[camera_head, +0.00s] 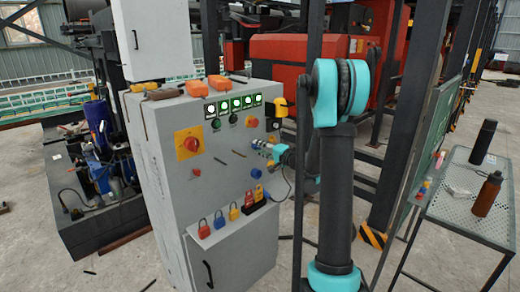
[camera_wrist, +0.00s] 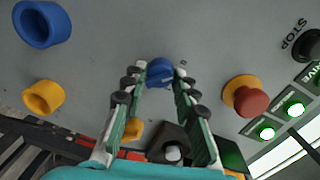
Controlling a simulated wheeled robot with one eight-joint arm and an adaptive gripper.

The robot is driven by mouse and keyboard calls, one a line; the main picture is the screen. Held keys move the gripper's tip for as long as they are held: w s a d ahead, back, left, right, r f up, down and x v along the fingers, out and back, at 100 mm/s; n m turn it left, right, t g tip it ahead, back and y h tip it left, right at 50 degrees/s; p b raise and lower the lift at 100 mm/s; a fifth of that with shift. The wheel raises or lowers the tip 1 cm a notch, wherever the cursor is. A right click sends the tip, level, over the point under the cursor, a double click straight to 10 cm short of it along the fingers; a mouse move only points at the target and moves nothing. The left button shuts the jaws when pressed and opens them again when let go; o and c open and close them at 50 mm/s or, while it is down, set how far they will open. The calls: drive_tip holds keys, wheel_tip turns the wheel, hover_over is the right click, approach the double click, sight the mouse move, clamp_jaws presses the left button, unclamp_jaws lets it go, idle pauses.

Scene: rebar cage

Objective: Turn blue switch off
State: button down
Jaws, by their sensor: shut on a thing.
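The blue switch (camera_wrist: 160,72) is a round knob on the grey panel, in the upper middle of the wrist view. My gripper (camera_wrist: 160,78) has its two fingertips on either side of the knob and is shut on it. In the head view my gripper (camera_head: 264,147) is at the right part of the cabinet's front, below the red button. The fingers hide the knob there. The angle of the switch is hard to read, because the fingers cover its sides.
A red button (camera_wrist: 247,97) on a yellow base is right of my fingers in the wrist view. Blue (camera_wrist: 42,24) and yellow (camera_wrist: 43,97) rings are at its left. The grey cabinet (camera_head: 222,165) carries a red rotary switch (camera_head: 188,143) and hanging padlocks. A metal table (camera_head: 460,190) stands at right.

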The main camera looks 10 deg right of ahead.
drive_tip(key=c, duration=1.2)
unclamp_jaws()
drive_tip(key=v, duration=1.2)
drive_tip(key=s+a+f+n+g+h, duration=0.25)
drive_tip(key=s+a+f, duration=0.2)
drive_tip(key=s, duration=0.25)
drive_tip(key=s+a+f+n+g+h, duration=0.1)
drive_tip(key=s+a+f+n+g, duration=0.1)
drive_tip(key=s+a+f+g, duration=0.45)
drive_tip(key=s+d+f+n+h, duration=0.1)
drive_tip(key=s+d+h, duration=0.1)
drive_tip(key=s, duration=0.4)
drive_tip(key=s+d+f+n+h, duration=0.1)
drive_tip(key=s+d+f+h, duration=0.1)
drive_tip(key=s, duration=0.4)
drive_tip(key=s+d+f+n+h, duration=0.1)
drive_tip(key=s+d+n+h, duration=0.1)
drive_tip(key=s+d, duration=0.2)
drive_tip(key=shift+s+f+g+h, duration=0.15)
drive_tip(key=shift+s+g+h, duration=0.05)
drive_tip(key=shift+s, duration=0.4)
drive_tip(key=shift+s+f+g+h, duration=0.15)
drive_tip(key=shift+s+g, duration=0.05)
drive_tip(key=shift+s, duration=0.35)
